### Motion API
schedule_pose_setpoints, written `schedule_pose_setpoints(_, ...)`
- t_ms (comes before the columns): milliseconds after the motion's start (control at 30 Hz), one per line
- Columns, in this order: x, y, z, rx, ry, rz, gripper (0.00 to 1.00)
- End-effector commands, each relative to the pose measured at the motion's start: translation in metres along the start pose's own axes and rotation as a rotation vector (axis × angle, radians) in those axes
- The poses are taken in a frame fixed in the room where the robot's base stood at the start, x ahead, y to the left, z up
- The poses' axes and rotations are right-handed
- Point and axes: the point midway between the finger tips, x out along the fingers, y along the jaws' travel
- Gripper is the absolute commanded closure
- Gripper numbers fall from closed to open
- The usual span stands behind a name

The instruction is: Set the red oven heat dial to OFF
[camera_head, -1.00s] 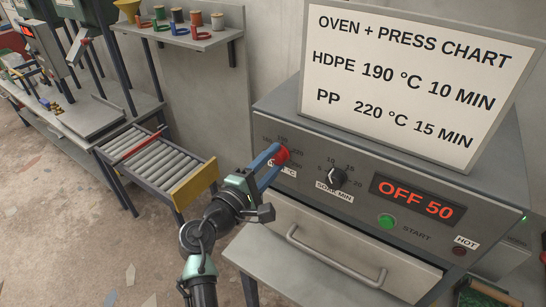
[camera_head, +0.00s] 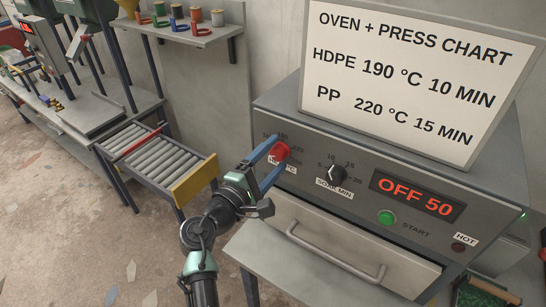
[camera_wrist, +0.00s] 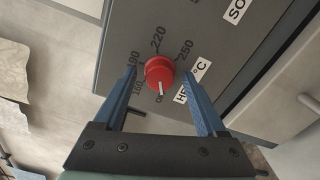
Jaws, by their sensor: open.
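The red oven heat dial (camera_head: 281,151) is on the grey oven's front panel. In the wrist view the red dial (camera_wrist: 158,72) carries a white pointer mark, which points down toward the OFF end of the printed scale; that label is partly hard to read. The scale also shows 160, 190, 220 and 250. My gripper (camera_head: 279,155) is open, with its blue fingers on either side of the dial. In the wrist view my gripper (camera_wrist: 160,75) shows gaps between both fingers and the dial. The oven display (camera_head: 417,195) reads OFF 50.
A black soak-minutes dial (camera_head: 336,174) sits right of the red dial, with a green start button (camera_head: 387,217) beyond it. A drawer handle (camera_head: 335,256) juts out below. A chart board (camera_head: 410,75) stands on the oven. A roller conveyor (camera_head: 158,165) is at left.

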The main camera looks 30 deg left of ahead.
Motion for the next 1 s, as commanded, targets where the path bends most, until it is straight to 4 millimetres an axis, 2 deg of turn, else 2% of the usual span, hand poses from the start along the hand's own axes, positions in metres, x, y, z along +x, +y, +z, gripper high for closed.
schedule_pose_setpoints(133, -0.002, 0.0, 0.0, 0.001, 0.0, 0.001, 0.26)
schedule_pose_setpoints(267, -0.015, -0.001, -0.001, 0.002, 0.002, 0.001, 0.26)
schedule_pose_setpoints(700, -0.105, -0.003, -0.001, 0.001, 0.003, 0.0, 0.26)
schedule_pose_setpoints(833, -0.121, -0.001, -0.001, 0.001, 0.001, 0.0, 0.26)
schedule_pose_setpoints(1000, -0.13, 0.0, 0.0, 0.0, 0.001, 0.001, 0.26)
